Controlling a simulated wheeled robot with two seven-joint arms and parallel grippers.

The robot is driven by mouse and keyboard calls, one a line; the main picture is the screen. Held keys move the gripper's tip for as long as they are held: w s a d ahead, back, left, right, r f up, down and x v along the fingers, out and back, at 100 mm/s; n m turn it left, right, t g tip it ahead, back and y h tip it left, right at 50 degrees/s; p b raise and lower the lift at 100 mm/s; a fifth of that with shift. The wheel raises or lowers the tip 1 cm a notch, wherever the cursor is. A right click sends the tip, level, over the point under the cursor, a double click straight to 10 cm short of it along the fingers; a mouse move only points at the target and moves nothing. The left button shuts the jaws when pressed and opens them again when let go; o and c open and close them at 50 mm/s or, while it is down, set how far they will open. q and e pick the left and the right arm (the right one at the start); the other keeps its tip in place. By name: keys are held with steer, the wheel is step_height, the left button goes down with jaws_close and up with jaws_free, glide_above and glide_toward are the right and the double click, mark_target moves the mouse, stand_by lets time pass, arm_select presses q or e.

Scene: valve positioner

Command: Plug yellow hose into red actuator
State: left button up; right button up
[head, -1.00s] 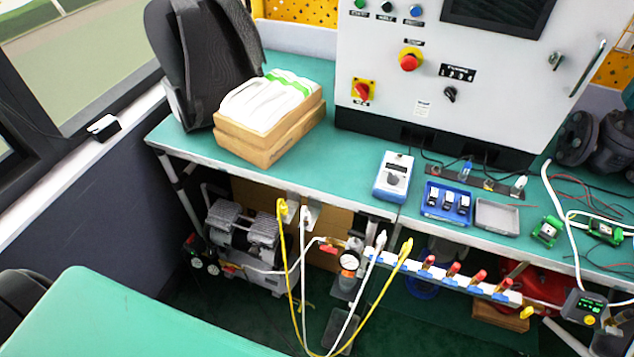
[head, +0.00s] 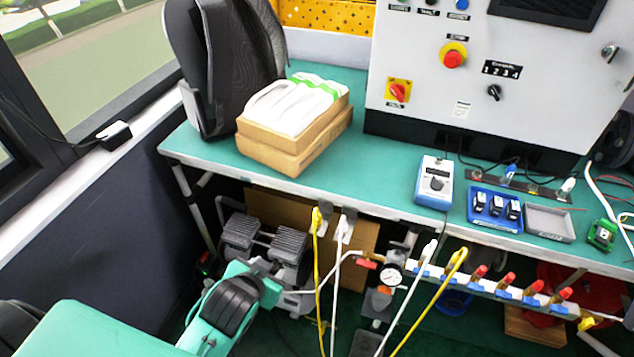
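The yellow hose (head: 318,280) hangs below the front edge of the bench. One yellow end (head: 317,215) is at the bench edge on the left. The other yellow end (head: 458,257) is by the white manifold rail, and the hose between them runs down out of the picture. A red body (head: 582,284) sits low under the bench at the right, partly hidden behind the rail; I cannot tell for sure that it is the red actuator. A teal and black part of my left arm shows at the lower left, apart from the hose. Neither gripper shows.
A white hose (head: 338,270) hangs close beside the yellow one. A compressor (head: 262,240) stands under the bench at the left. The manifold rail (head: 480,285) carries several red-handled valves. The bench (head: 380,190) holds a boxed stack (head: 295,125), a blue-white meter (head: 434,183) and trays.

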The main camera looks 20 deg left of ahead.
arm_select(q)
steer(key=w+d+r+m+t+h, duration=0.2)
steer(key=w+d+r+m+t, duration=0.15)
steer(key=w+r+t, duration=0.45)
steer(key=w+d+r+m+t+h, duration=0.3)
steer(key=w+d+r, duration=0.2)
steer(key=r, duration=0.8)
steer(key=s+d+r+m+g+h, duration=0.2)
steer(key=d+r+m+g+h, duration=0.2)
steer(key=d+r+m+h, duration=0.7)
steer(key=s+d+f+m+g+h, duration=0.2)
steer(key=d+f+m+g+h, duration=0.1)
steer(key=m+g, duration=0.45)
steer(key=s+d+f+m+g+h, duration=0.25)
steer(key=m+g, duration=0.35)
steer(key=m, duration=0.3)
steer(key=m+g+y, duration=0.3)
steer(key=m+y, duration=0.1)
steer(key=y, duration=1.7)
glide_toward(317, 216)
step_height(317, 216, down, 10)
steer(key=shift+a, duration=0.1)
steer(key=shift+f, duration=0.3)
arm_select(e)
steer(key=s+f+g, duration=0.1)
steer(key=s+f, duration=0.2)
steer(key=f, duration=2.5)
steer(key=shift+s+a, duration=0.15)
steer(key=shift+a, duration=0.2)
